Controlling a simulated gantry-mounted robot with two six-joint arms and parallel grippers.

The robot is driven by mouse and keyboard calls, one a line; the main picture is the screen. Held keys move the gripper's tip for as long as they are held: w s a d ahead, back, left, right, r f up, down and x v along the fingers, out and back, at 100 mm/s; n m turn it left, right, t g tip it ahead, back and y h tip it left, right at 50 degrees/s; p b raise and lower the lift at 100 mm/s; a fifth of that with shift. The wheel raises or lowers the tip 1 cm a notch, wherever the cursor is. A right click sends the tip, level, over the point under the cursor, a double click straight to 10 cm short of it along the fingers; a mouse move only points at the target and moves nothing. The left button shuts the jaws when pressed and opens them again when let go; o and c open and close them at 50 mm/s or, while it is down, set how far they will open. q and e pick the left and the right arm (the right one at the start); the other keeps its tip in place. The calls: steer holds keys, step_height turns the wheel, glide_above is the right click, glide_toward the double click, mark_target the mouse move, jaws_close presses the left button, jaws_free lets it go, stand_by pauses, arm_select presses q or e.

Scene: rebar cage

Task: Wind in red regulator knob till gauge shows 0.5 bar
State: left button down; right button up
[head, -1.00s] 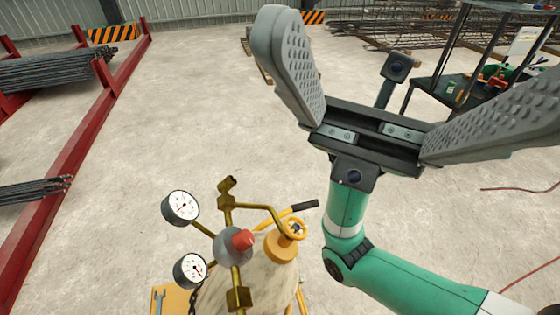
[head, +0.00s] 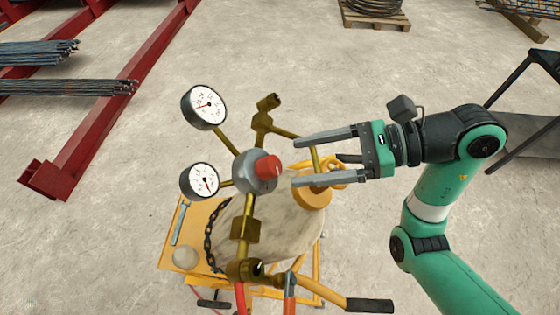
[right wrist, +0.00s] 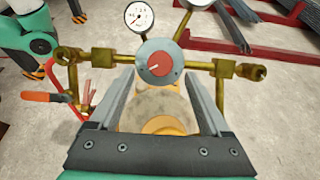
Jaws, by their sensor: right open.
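The red regulator knob (head: 268,167) sits on the grey round regulator body (head: 250,180), to the left of my right gripper (head: 294,161) in the head view. My right gripper is open, its two fingers pointing at the knob with nothing between them. In the right wrist view the knob (right wrist: 160,64) lies ahead, between and beyond the fingertips. Two white-faced gauges, an upper one (head: 204,107) and a lower one (head: 200,181), stand left of the regulator. Their readings are too small to tell. My left gripper is not in the head view.
Brass pipes and valve fittings (head: 245,228) run above and below the regulator. A pale cylinder (head: 290,238) stands behind it on a yellow cart (head: 190,245) with a chain and wrench. Red racks with rebar (head: 75,88) stand left. Open concrete floor surrounds the cart.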

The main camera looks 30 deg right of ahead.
mark_target(276, 165)
steer(key=x, duration=0.5)
steer(key=shift+w+a+f, duration=0.1)
steer(key=shift+w+a, duration=0.1)
jaws_close()
